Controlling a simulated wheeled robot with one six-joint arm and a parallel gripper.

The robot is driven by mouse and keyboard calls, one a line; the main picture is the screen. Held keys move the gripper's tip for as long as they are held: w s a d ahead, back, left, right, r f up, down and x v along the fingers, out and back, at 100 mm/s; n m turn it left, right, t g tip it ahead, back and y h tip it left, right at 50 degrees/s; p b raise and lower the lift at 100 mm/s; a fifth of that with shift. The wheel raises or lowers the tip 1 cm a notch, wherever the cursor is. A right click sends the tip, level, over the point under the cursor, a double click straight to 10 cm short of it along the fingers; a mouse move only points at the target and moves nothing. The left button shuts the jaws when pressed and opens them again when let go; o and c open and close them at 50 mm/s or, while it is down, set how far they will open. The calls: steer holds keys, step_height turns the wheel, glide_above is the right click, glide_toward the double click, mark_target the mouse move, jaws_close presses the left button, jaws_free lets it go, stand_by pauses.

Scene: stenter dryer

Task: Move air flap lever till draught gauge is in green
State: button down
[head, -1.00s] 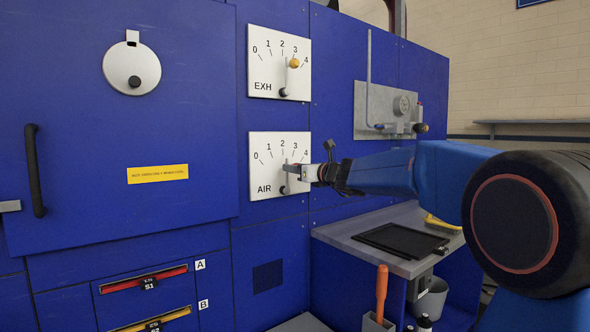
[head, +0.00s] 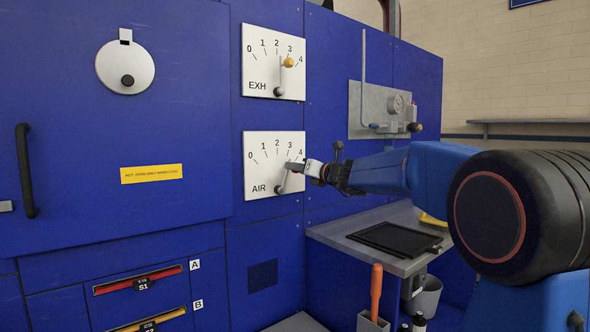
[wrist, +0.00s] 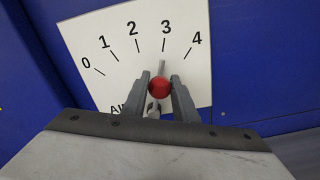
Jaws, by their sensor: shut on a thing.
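The AIR scale plate (head: 262,150), numbered 0 to 4, is on the blue machine front, below the EXH plate. Its lever (head: 284,181) tilts right from its pivot. In the wrist view, the lever's red knob (wrist: 160,87) sits between the two fingers of my gripper (wrist: 160,92), which is shut on it. The lever's tip (wrist: 163,68) points close to the 3 mark. My gripper also shows in the head view (head: 294,166), hiding the knob there. A round gauge (head: 398,104) is on the grey panel at right; its needle and colours are too small to read.
The EXH lever with a yellow knob (head: 288,62) stands just above, near 2 to 3. A grey shelf (head: 357,232) with a black tray (head: 392,239) juts out below my arm. A door handle (head: 26,170) is at far left.

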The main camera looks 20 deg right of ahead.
steer(key=c, duration=1.4)
jaws_free()
steer(key=shift+c, duration=0.2)
steer(key=shift+d, duration=0.1)
steer(key=v, duration=1.7)
steer(key=shift+s, duration=0.15)
steer(key=shift+d, duration=0.1)
